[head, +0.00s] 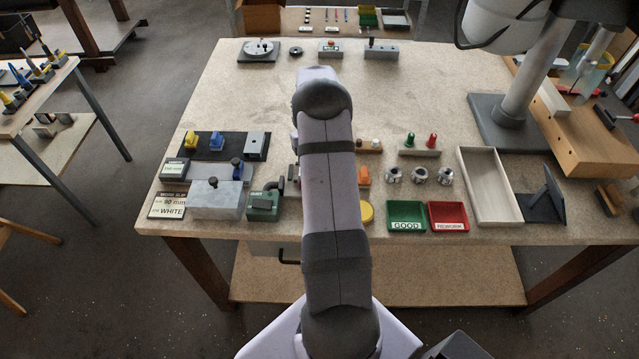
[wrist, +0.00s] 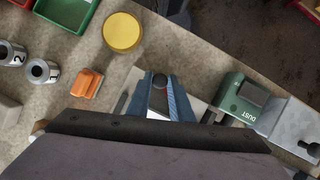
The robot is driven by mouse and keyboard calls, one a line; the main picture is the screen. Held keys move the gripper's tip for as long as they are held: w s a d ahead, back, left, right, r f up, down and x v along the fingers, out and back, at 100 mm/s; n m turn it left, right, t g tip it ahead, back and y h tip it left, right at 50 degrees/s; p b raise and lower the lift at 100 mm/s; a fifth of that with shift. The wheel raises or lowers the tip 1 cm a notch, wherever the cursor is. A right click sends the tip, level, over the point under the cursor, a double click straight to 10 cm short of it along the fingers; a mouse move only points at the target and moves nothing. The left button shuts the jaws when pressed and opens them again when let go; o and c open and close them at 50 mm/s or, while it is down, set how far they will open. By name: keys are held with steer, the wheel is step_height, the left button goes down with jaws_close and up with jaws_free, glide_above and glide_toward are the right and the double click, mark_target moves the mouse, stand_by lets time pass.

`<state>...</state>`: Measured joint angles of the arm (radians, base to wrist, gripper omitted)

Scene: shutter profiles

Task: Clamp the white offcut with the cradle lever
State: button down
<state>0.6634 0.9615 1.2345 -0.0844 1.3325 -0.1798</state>
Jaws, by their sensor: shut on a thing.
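My gripper (wrist: 159,92) shows in the wrist view with two blue fingers. It is shut on a dark round knob (wrist: 160,80), which looks like the end of the cradle lever. A pale block (wrist: 131,88), apparently part of the cradle, lies below and around the fingers, mostly covered by them. I cannot make out the white offcut clearly in either view. In the head view my arm covers the gripper and the cradle area.
A green DUST box (wrist: 238,98) and a grey metal box (wrist: 290,122) stand right of the gripper. An orange piece (wrist: 87,83) and yellow disc (wrist: 122,32) lie left. Green GOOD (head: 406,229) and red REWORK (head: 447,228) trays sit by the front edge. The table's back middle is clear.

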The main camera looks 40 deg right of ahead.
steer(key=shift+w+d+r+n+h, duration=0.1)
steer(key=shift+w+d+n+h, duration=0.25)
steer(key=shift+n, duration=0.45)
steer(key=shift+w+d+n+h, duration=0.25)
steer(key=shift+d+n, duration=0.1)
steer(key=shift+n, duration=0.45)
steer(key=c, duration=1.6)
jaws_free()
steer(key=shift+s, duration=0.1)
steer(key=shift+b+v, duration=1.35)
steer(key=shift+v, duration=2.3)
